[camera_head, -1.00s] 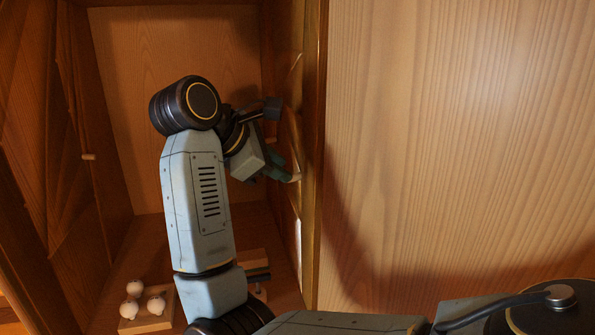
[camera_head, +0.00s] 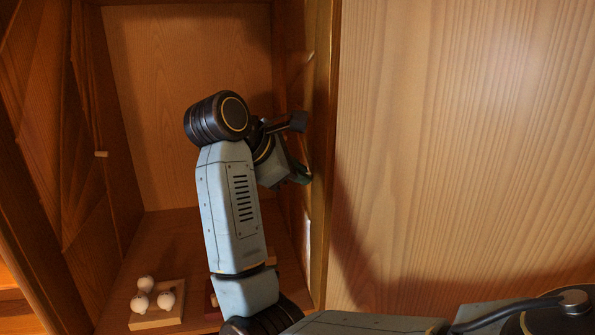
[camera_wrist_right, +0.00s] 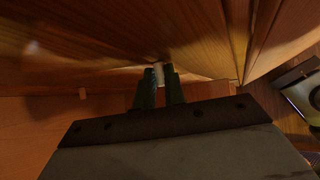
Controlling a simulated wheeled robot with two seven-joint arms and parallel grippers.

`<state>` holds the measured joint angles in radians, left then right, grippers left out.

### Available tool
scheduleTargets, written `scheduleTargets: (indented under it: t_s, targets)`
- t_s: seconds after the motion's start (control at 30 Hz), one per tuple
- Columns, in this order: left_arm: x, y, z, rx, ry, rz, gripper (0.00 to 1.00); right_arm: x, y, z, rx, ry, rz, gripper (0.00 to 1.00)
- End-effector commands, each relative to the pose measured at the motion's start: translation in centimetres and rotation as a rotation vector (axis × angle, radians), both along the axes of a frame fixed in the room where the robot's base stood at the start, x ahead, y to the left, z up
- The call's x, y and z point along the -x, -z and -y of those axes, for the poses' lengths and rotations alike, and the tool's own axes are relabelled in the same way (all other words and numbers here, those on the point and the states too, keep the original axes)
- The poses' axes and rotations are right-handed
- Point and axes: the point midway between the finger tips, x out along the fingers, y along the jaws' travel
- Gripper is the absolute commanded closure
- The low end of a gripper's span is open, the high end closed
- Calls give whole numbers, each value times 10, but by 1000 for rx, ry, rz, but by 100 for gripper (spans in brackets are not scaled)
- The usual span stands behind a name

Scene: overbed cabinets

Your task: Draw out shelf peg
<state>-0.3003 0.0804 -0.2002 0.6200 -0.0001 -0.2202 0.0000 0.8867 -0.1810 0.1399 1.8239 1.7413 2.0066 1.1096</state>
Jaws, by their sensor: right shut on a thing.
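My right gripper (camera_head: 303,178) is inside the cabinet, close to its right side wall (camera_head: 296,215). In the right wrist view its two dark green fingers (camera_wrist_right: 160,82) are closed on a small pale shelf peg (camera_wrist_right: 158,72). The peg's tip shows between the fingertips, near the wooden wall; I cannot tell how much of it sits in the wall. In the head view the held peg is hidden by the gripper. Another shelf peg (camera_head: 101,154) sticks out of the left side wall. My left gripper is not in view.
A small wooden block with white round knobs (camera_head: 157,300) lies on the cabinet floor at lower left. A partly hidden reddish item (camera_head: 211,296) is beside my arm. The broad wooden panel (camera_head: 460,130) fills the right. The upper cabinet interior is clear.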

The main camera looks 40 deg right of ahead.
Motion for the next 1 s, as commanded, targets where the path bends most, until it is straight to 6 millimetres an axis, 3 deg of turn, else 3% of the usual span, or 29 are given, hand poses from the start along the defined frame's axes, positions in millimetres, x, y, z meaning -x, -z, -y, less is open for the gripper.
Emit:
scheduleTargets:
  t_s: [1.0]
  targets:
    - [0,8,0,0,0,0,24,-13,0,-23,0,-1,-1,100]
